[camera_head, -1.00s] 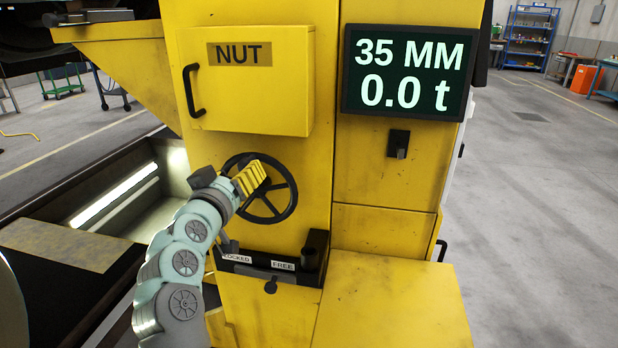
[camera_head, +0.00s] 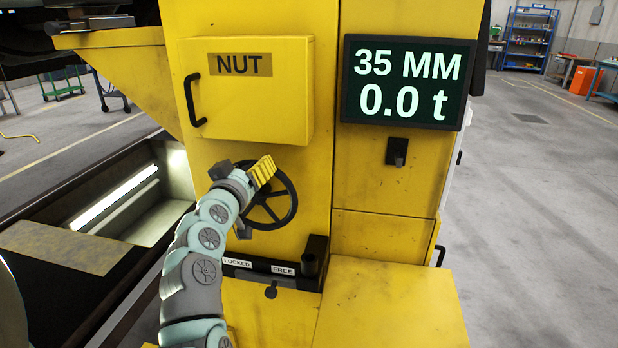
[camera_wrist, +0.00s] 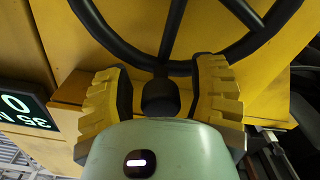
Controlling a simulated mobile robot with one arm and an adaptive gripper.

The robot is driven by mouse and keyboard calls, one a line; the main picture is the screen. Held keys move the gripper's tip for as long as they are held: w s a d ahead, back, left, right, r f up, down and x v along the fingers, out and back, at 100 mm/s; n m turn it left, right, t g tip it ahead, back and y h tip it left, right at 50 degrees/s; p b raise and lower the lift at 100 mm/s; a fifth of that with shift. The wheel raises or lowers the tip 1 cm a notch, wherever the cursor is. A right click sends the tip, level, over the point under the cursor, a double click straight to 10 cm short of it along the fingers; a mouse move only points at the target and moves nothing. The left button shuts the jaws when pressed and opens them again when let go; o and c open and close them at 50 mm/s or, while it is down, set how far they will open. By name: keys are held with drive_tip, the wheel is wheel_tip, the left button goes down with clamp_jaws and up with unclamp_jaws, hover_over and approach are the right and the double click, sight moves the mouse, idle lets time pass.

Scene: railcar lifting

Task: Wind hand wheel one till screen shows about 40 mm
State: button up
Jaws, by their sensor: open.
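The black hand wheel (camera_head: 268,203) is on the yellow stand's front, below the NUT box. My gripper (camera_head: 262,172) is at the wheel's upper rim and covers part of it. In the wrist view my gripper (camera_wrist: 163,95) has its two yellow, black-lined fingers apart. A dark round knob (camera_wrist: 160,98) at the wheel's rim (camera_wrist: 195,66) lies between them, with small gaps seeming to show on both sides. The screen (camera_head: 408,82) reads 35 MM and 0.0 t. It also shows rotated and partly cut off in the wrist view (camera_wrist: 25,112).
The closed NUT box (camera_head: 246,90) with a black handle is above the wheel. A lever slot (camera_head: 270,272) labelled LOCKED and FREE is below it. A yellow ledge (camera_head: 390,305) juts out at lower right. An open pit (camera_head: 110,205) lies left.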

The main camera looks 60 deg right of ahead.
sight(292, 199)
clamp_jaws()
idle(0.3)
drive_tip(key=shift+s+d+f+m+b, duration=0.1)
drive_tip(key=shift+s+m+b, duration=0.3)
drive_tip(key=shift+m+b, duration=0.1)
drive_tip(key=s+d+f+m+b, duration=0.1)
drive_tip(key=s+m+b, duration=0.1)
drive_tip(key=m+b, duration=0.1)
drive_tip(key=s+f+m+b, duration=0.2)
drive_tip(key=m+b, duration=0.2)
drive_tip(key=s+d+f+m+b, duration=0.1)
drive_tip(key=s+f+m+b, duration=0.1)
drive_tip(key=m+b, duration=0.1)
drive_tip(key=shift+s+d+m, duration=0.1)
drive_tip(key=shift+d+m, duration=0.2)
drive_tip(key=shift+m, duration=0.4)
drive_tip(key=shift+s+d+f+m+b, duration=0.1)
drive_tip(key=shift+s+f+m+b, duration=0.05)
drive_tip(key=shift+f+m+b, duration=0.6)
drive_tip(key=shift+s+f+m+b, duration=0.2)
drive_tip(key=shift+m+b, duration=0.35)
drive_tip(key=shift+m, duration=0.4)
drive_tip(key=shift+f, duration=0.1)
drive_tip(key=shift+w, duration=0.1)
